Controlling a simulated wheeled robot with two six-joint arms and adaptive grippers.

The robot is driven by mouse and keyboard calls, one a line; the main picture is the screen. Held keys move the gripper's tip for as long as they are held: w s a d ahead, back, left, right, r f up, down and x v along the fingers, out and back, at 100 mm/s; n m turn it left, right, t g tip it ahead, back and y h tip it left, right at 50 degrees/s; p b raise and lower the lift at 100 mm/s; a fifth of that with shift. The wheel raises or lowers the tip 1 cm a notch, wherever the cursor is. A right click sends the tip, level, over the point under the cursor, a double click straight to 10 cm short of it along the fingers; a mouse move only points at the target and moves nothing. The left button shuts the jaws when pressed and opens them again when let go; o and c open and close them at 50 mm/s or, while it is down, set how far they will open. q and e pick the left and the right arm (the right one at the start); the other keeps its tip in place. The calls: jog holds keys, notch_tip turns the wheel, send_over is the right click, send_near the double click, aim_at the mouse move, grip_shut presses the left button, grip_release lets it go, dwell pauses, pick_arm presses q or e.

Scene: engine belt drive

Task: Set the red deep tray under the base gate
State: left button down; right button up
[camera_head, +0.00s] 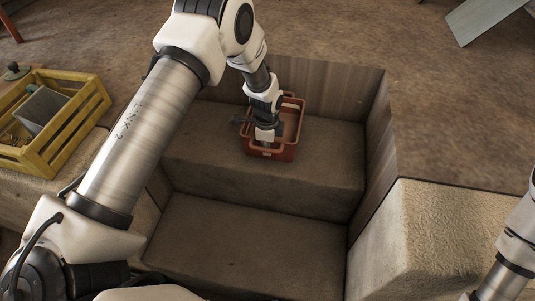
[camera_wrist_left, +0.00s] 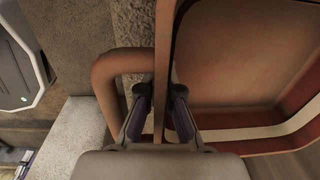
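The red deep tray (camera_head: 292,125) sits on the upper step of the sunken pit in the head view. My left gripper (camera_head: 268,133) reaches down to the tray's near left side. In the left wrist view the fingers of my left gripper (camera_wrist_left: 161,97) straddle the tray's thin wall, tips close against both faces. The tray's inside (camera_wrist_left: 235,65) shows to the right and a looped handle (camera_wrist_left: 108,75) to the left. My right gripper is out of view; only part of the right arm shows at the lower right. I cannot make out a base gate.
The lower step (camera_head: 245,245) of the pit is bare. Wooden walls (camera_head: 375,165) bound the pit at the back and right. A yellow crate (camera_head: 65,140) stands on the left ledge. A pale block (camera_head: 450,235) stands at the right. A grey panel (camera_head: 482,18) lies at the top right.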

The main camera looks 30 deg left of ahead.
pick_arm(q)
jog(key=shift+r, duration=0.2)
jog(key=shift+f, duration=0.15)
jog(key=c, duration=1.3)
grip_release()
